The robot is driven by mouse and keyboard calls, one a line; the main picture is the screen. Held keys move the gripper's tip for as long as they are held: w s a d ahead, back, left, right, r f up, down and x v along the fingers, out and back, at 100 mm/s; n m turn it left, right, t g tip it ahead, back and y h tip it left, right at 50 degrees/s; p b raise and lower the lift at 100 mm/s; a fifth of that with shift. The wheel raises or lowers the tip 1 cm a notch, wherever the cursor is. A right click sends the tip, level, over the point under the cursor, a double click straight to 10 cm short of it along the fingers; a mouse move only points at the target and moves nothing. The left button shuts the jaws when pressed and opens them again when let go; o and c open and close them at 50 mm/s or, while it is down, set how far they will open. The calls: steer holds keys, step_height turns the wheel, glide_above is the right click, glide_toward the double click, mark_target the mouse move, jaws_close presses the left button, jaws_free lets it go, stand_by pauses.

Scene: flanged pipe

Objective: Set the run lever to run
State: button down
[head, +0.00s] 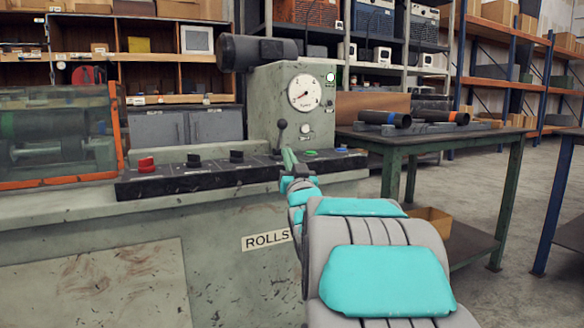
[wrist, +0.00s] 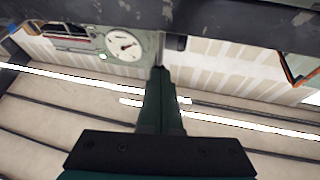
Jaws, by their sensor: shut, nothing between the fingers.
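The run lever, a dark stick with a round knob (head: 281,125), stands roughly upright on the machine's black control panel (head: 200,180), below the gauge. My gripper (head: 288,152) is just right of the lever's lower part, over the panel. Its green fingers are shut with nothing between them. In the wrist view the shut fingers (wrist: 160,75) point up the picture toward a dark panel edge (wrist: 230,22). A small dark shape shows beyond their tips there. I cannot tell whether it is the lever, or whether the fingers touch the lever.
A white round gauge (head: 304,92) is on the grey housing behind. A red knob (head: 146,164) and black knobs (head: 237,157) stand left along the panel, with green and blue buttons to the right. A workbench with pipes (head: 390,119) is at right. Open floor lies beyond it.

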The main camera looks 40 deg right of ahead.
mark_target(280, 135)
steer(key=shift+x, duration=3.45)
steer(key=shift+a+r, duration=0.1)
